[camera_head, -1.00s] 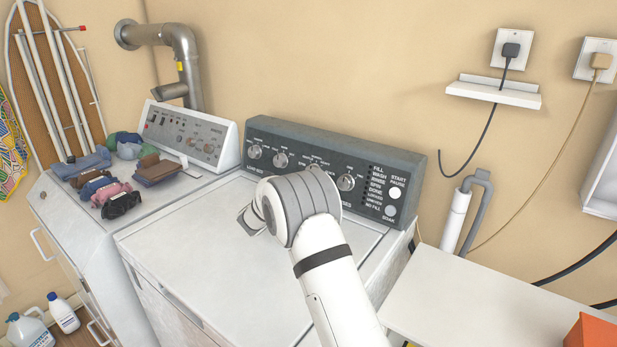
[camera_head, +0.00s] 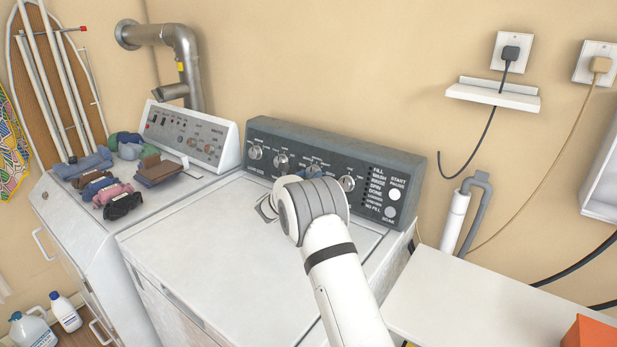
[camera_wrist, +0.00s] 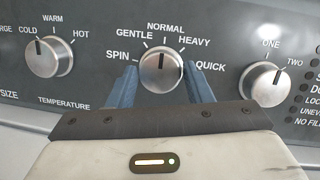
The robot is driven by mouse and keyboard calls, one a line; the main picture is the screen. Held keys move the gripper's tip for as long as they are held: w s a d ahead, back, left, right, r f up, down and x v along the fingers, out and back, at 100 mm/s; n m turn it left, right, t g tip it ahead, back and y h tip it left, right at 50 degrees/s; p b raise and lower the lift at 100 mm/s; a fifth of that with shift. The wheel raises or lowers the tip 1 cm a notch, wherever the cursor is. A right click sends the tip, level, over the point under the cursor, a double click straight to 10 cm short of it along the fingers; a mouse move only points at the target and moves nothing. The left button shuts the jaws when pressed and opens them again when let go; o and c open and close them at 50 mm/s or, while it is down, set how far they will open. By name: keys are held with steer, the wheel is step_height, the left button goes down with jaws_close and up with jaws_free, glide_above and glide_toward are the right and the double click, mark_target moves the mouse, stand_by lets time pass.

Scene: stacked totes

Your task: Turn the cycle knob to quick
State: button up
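The cycle knob (camera_wrist: 162,69) is a round silver dial on the dark washer panel, in the middle of the wrist view. Its dark pointer line points up at NORMAL, with SPIN and GENTLE to its left and HEAVY and QUICK (camera_wrist: 210,66) to its right. My gripper (camera_wrist: 160,84) is open, one blue finger on each side of the knob, with visible gaps to it. Whether the fingertips reach level with the knob is unclear. In the head view my wrist covers most of the gripper and the cycle knob.
The washer lid (camera_head: 210,255) below is clear. Folded clothes (camera_head: 105,190) lie on the neighbouring machine. A white shelf (camera_head: 460,300) stands at the right.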

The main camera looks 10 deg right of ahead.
steer(key=c, duration=0.5)
steer(key=shift+c, duration=0.2)
steer(key=shift+f+b, duration=0.1)
steer(key=shift+b, duration=0.35)
steer(key=m+b, duration=0.2)
steer(key=b, duration=0.1)
steer(key=shift+f+h, duration=0.25)
steer(key=shift+h, duration=0.05)
steer(key=m+b, duration=0.3)
steer(key=m+g+h+b, duration=0.1)
steer(key=m+b, duration=0.1)
steer(key=b, duration=0.1)
steer(key=shift+w+a+m+g, duration=0.1)
steer(key=shift+a+m+g, duration=0.1)
steer(key=shift+m+g, duration=0.15)
steer(key=m+b, duration=0.1)
steer(key=m, duration=0.1)
steer(key=m+g+h+b, duration=0.1)
steer(key=m+b, duration=0.1)
steer(key=m, duration=0.1)
steer(key=shift+r+m+g, duration=0.2)
steer(key=shift+m+g, duration=0.05)
steer(key=shift+w+r+m+g, duration=0.1)
steer(key=shift+m+g, duration=0.45)
steer(key=shift+m, duration=0.95)
steer(key=shift+w+r+m+g, duration=0.1)
steer(key=shift+m+g, duration=0.45)
steer(key=shift+m, duration=0.95)
steer(key=shift+a, duration=0.1)
